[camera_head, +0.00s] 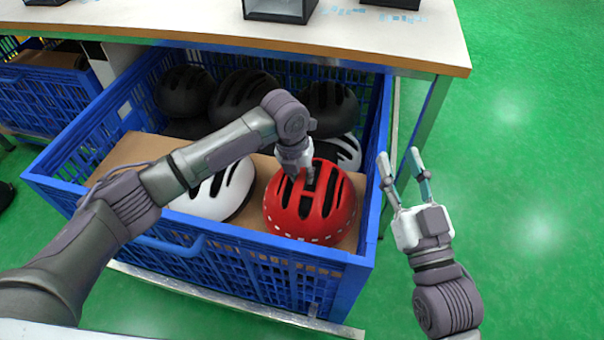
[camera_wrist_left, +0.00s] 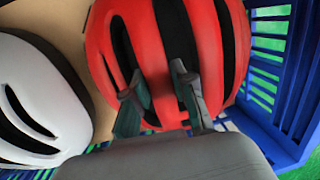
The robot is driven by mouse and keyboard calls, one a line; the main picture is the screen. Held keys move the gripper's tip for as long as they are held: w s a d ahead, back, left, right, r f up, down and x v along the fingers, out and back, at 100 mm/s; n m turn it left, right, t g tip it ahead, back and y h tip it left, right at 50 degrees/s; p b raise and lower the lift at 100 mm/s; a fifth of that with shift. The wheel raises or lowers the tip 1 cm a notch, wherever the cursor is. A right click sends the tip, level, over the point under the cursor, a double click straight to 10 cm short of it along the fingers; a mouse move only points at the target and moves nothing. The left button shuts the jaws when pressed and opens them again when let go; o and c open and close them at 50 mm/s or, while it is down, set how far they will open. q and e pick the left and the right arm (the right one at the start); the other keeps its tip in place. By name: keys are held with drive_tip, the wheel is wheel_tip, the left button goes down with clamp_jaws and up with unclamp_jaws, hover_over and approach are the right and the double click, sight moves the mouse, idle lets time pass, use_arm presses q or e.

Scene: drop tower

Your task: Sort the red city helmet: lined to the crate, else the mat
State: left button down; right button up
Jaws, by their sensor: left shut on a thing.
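The red helmet (camera_head: 325,205) with dark vents and a row of white marks along its rim sits in the front right corner of the blue crate (camera_head: 250,262), shell up. It fills the middle of the left wrist view (camera_wrist_left: 150,50). My left gripper (camera_head: 304,184) reaches down onto the helmet's top. Its fingers (camera_wrist_left: 160,95) are shut on the shell at the vents. The inside of the helmet is hidden, so I cannot tell if it is lined. My right gripper (camera_head: 400,180) is open and empty, outside the crate to the right. No mat is in view.
A white helmet (camera_head: 222,193) lies left of the red one, partly under my left arm. Several black helmets (camera_head: 245,95) lie at the back on cardboard (camera_head: 135,152). A table (camera_head: 400,45) overhangs the crate's back. Another blue crate (camera_head: 40,100) stands left. Green floor (camera_head: 530,200) is clear at right.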

use_arm(q)
drive_tip(key=c, duration=0.9)
unclamp_jaws()
drive_tip(key=c, duration=0.3)
